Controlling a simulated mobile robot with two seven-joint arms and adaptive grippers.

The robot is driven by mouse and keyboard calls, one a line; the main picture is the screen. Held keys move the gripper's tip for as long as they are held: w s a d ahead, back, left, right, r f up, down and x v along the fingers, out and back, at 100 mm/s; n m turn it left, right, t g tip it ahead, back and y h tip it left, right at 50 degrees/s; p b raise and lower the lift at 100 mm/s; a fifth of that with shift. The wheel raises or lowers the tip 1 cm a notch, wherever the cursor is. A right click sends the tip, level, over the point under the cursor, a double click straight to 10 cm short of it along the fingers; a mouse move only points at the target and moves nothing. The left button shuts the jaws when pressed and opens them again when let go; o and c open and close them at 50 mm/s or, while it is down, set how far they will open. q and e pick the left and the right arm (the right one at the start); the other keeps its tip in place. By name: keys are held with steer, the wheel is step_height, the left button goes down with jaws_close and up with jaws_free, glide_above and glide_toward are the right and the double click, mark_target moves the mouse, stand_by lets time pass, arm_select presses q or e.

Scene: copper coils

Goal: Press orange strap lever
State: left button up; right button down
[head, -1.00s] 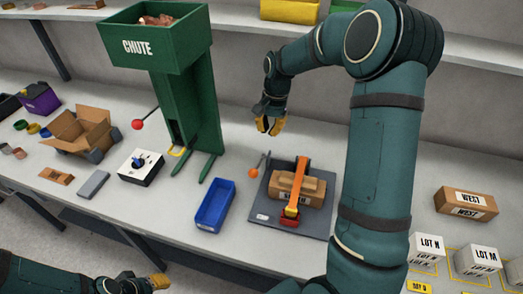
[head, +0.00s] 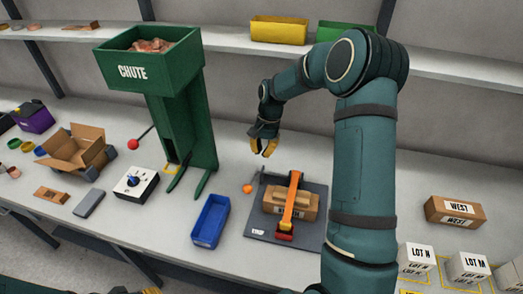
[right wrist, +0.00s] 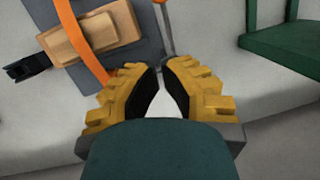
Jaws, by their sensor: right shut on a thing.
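The lever has an orange knob (head: 247,189) on a thin grey rod. It stands at the left edge of a dark plate (head: 313,229). On the plate a cardboard box (head: 277,203) lies under an orange strap (head: 292,195). My right gripper (head: 263,153) is over the back left corner of the plate, behind the knob. In the right wrist view its yellow fingers (right wrist: 161,68) are nearly together and the grey rod runs to their tips. The grip point itself is partly hidden. My left gripper (head: 150,291) barely shows at the bottom edge.
A green chute (head: 180,130) stands left of the plate. A blue tray (head: 210,221) lies on the table between them. A white switch box (head: 135,184) and an open carton (head: 75,150) are further left. A box marked WEST (head: 463,216) stands at the right.

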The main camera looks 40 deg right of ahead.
glide_above(253, 179)
steer(key=s+d, duration=0.1)
steer(key=d, duration=0.1)
steer(key=d+x, duration=0.1)
steer(key=x, duration=0.6)
steer(key=a+f, duration=0.1)
steer(key=s+a+f, duration=0.1)
steer(key=shift+s+a+p, duration=0.3)
steer(key=shift+s, duration=0.05)
steer(key=shift+t+h, duration=0.4)
steer(key=shift+h, duration=0.1)
steer(key=f+b, duration=0.1)
steer(key=s+a+f+b, duration=0.1)
steer(key=b, duration=0.1)
steer(key=f+b, duration=0.2)
steer(key=shift+s+a, duration=0.2)
steer(key=shift+a, duration=0.15)
steer(key=shift+s+f+b, duration=0.1)
steer(key=shift+f+b, duration=0.35)
steer(key=shift+a, duration=0.1)
